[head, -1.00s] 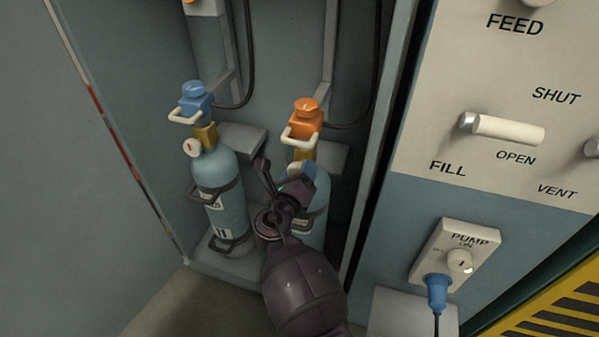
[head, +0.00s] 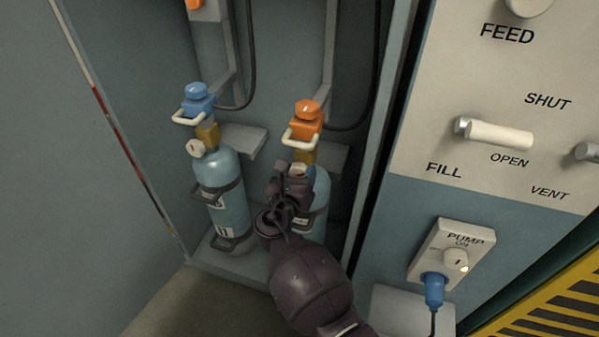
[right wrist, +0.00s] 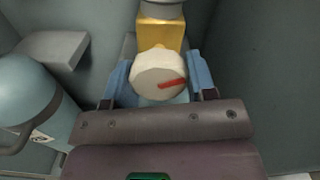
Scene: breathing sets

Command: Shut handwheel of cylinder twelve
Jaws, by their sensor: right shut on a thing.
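The right-hand cylinder (head: 320,195) is light blue and stands upright under an orange connector (head: 306,122); its number is hidden by my arm. Its handwheel (right wrist: 158,75) is a cream round knob with a red mark pointing right and slightly up in the right wrist view. My right gripper (head: 296,172) is at the neck of this cylinder. In the right wrist view the gripper (right wrist: 160,82) has its blue finger pads on both sides of the knob, shut on it. In the head view the handwheel is mostly hidden by the fingers. My left gripper is not in view.
Cylinder eleven (head: 228,190) stands to the left with a blue connector (head: 194,100) and its own cream handwheel (head: 195,148). Grey brackets and black hoses run behind. A panel with a fill lever (head: 498,134) and a pump switch (head: 455,260) is at the right.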

